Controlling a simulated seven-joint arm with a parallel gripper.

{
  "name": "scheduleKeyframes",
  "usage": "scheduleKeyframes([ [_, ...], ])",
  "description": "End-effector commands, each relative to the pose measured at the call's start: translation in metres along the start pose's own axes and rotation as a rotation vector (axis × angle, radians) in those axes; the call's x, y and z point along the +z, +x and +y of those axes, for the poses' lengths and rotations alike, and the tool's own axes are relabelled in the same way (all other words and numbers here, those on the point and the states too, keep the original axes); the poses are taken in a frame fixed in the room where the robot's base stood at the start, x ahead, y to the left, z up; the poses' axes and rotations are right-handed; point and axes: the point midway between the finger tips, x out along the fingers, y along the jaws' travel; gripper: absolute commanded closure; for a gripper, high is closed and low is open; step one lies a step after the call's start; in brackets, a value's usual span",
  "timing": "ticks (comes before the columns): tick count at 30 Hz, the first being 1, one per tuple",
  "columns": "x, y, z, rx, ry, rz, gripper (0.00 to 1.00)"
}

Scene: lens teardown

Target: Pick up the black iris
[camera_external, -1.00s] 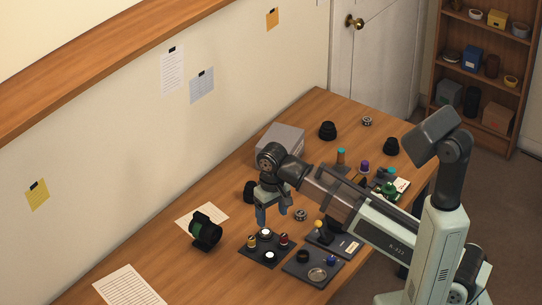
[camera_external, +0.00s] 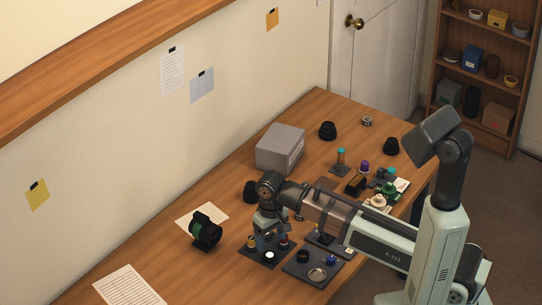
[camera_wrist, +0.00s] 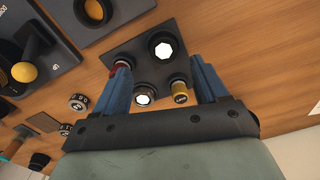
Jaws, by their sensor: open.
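A dark square tray (camera_external: 268,262) holds several small parts; it also shows in the wrist view (camera_wrist: 120,47). On it are a black ring with a pale eight-sided centre (camera_wrist: 163,35), a smaller dark ring with a pale centre (camera_wrist: 144,88), a red-topped part (camera_wrist: 119,65) and a yellow-topped part (camera_wrist: 180,88). I cannot tell for sure which ring is the black iris. My gripper (camera_wrist: 158,75) is open and empty, low over this tray, one blue finger beside the red part and the other beside the yellow part. In the external view my gripper (camera_external: 269,240) hides the tray's back part.
A second dark tray (camera_external: 300,271) with a black ring and a clear lens stands close to the right. A black lens body (camera_external: 205,232) stands to the left on paper. A grey box (camera_external: 280,148) is behind. Bare wood lies in front.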

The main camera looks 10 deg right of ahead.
Motion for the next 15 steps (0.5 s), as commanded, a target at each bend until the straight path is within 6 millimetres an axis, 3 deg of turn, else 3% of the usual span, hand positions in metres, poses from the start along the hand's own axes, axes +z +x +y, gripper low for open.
scheduleKeyframes([
  [8, -0.001, 0.011, -0.002, 0.000, 0.000, -0.001, 0.27],
  [15, -0.002, 0.036, -0.006, 0.001, 0.001, -0.002, 0.27],
])
